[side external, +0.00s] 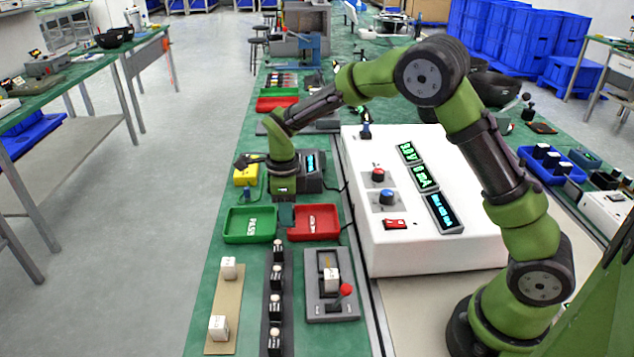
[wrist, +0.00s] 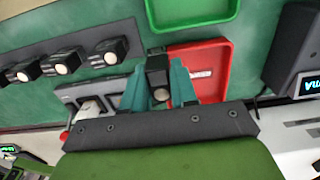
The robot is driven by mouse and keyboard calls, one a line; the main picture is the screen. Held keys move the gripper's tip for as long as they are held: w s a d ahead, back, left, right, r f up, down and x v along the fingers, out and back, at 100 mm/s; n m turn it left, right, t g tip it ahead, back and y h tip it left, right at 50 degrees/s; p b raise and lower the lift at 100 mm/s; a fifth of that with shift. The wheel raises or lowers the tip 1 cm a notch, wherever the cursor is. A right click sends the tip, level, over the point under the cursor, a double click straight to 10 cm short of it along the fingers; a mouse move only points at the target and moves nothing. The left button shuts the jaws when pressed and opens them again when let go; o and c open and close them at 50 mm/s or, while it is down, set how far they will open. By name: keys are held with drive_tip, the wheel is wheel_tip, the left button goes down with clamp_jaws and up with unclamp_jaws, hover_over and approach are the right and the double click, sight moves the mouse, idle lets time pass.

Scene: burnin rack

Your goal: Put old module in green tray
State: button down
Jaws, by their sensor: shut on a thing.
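My gripper (side external: 286,213) points down between the two trays in the side view, above the bench. In the wrist view its teal fingers (wrist: 159,88) are shut on a dark module (wrist: 157,64) with a pale round end. In the side view the fingers largely hide this module. The green tray (side external: 229,236), marked PASS, is just left of my gripper and looks empty. It also shows at the top of the wrist view (wrist: 190,22). The red tray (side external: 314,237) is just right of the gripper, and partly behind the fingers in the wrist view (wrist: 222,75).
A grey fixture (side external: 316,304) with a white block and red-knobbed lever stands in front of the red tray. A dark rack (side external: 264,318) holds several black modules. White blocks stand on a tan strip (side external: 226,300). A white console (side external: 430,244) is at right.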

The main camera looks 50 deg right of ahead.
drive_tip(key=w, duration=0.7)
drive_tip(key=shift+w+a+f, duration=0.3)
drive_tip(key=shift+a+f, duration=0.05)
drive_tip(key=shift+f, duration=1.8)
drive_tip(key=c, duration=0.9)
unclamp_jaws()
drive_tip(key=shift+f, duration=0.15)
